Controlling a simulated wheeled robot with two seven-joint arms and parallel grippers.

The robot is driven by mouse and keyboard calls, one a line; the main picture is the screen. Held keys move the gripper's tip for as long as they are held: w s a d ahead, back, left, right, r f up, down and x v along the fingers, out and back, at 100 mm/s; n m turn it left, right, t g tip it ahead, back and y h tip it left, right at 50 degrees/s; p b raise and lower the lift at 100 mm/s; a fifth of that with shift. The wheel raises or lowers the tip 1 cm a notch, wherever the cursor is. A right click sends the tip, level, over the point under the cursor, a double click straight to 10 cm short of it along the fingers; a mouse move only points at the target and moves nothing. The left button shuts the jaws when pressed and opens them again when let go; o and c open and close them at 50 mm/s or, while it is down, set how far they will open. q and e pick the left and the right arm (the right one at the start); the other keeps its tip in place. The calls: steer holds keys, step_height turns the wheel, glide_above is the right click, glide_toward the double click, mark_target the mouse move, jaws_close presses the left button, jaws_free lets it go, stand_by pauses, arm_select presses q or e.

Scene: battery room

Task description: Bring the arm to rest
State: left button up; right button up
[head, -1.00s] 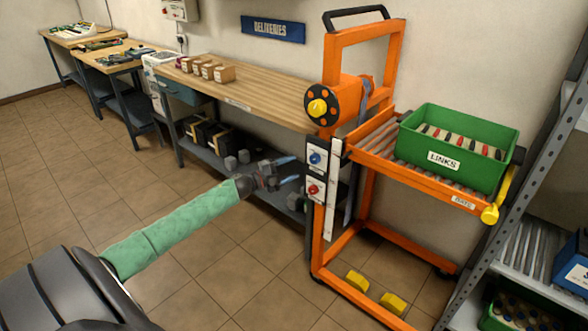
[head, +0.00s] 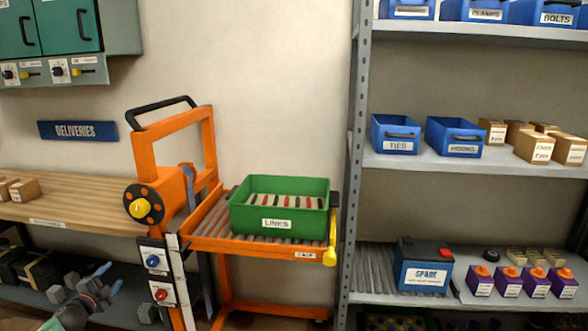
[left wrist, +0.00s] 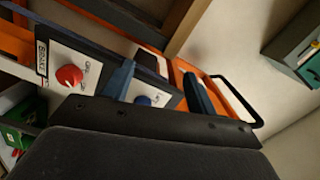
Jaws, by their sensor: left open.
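My left gripper (head: 106,279) is at the lower left of the head view, in front of the lower shelf of the deliveries bench and left of the orange lift trolley (head: 146,158). Its blue-tipped fingers are apart, with nothing between them. In the left wrist view the two blue fingers (left wrist: 158,90) stand apart in front of the trolley's switch panel, with its red knob (left wrist: 69,76) and blue knob (left wrist: 143,100). I cannot tell the exact gap to the panel. Most of my left arm is out of the head view. My right gripper is not in view.
A green LINKS bin (head: 278,209) sits on the trolley's roller deck. A grey shelf rack (head: 356,200) stands at right with blue bins, boxes and a SPARE battery (head: 423,268). The wooden bench (head: 80,207) is at left. Bare wall lies between trolley and rack.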

arm_select(q)
steer(key=s+d+f+n+g+p, duration=0.1)
steer(key=s+d+f+n+g, duration=0.3)
steer(key=s+d, duration=1.2)
steer(key=s+d+f+n+g+h+p, duration=0.1)
steer(key=s+d+f+n+g, duration=0.3)
steer(key=s+d, duration=1.3)
steer(key=s+d+f+n+g+p, duration=0.1)
steer(key=s+d+f+n+g, duration=0.3)
steer(key=s+d, duration=1.2)
steer(key=d+f+g, duration=0.1)
steer(key=g, duration=0.2)
steer(key=shift+s+n+g, duration=0.15)
steer(key=shift+n+g, duration=0.15)
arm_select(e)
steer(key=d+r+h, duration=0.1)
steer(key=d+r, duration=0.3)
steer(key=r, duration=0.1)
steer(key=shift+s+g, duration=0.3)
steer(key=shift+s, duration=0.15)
arm_select(q)
steer(key=shift+d+f, duration=0.1)
